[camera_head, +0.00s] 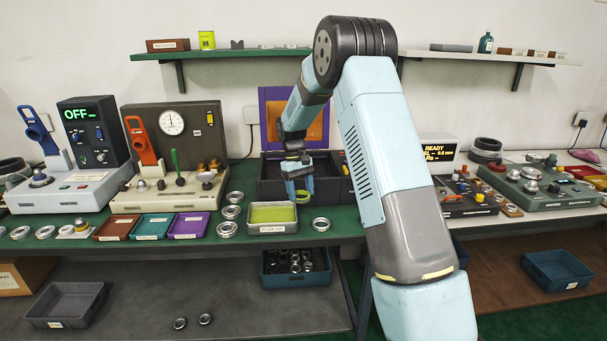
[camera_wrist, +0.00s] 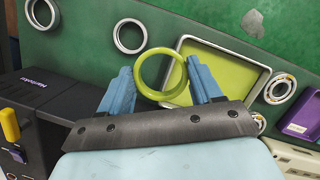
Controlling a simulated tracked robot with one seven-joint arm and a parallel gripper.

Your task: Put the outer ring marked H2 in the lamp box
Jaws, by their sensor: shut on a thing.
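My gripper (camera_wrist: 162,85) is shut on a yellow-green ring (camera_wrist: 139,84), held between its two blue fingers. No H2 mark can be read on the ring. In the head view my gripper (camera_head: 300,188) hangs in front of a dark open box (camera_head: 268,190), above and just right of the lime-lined tray (camera_head: 272,229). The tray also shows behind the ring in the wrist view (camera_wrist: 222,52). A purple-edged lid with an orange inside (camera_head: 312,128) stands up behind the dark box. I cannot read which container is the lamp box.
Loose rings lie left of the tray (camera_head: 228,229) and right of it (camera_head: 320,224). Brown, teal and purple trays (camera_head: 188,226) stand farther left, before a gauge device (camera_head: 172,122). A blue bin (camera_head: 296,278) holds several dark rings below. Shelves (camera_head: 225,54) hang above.

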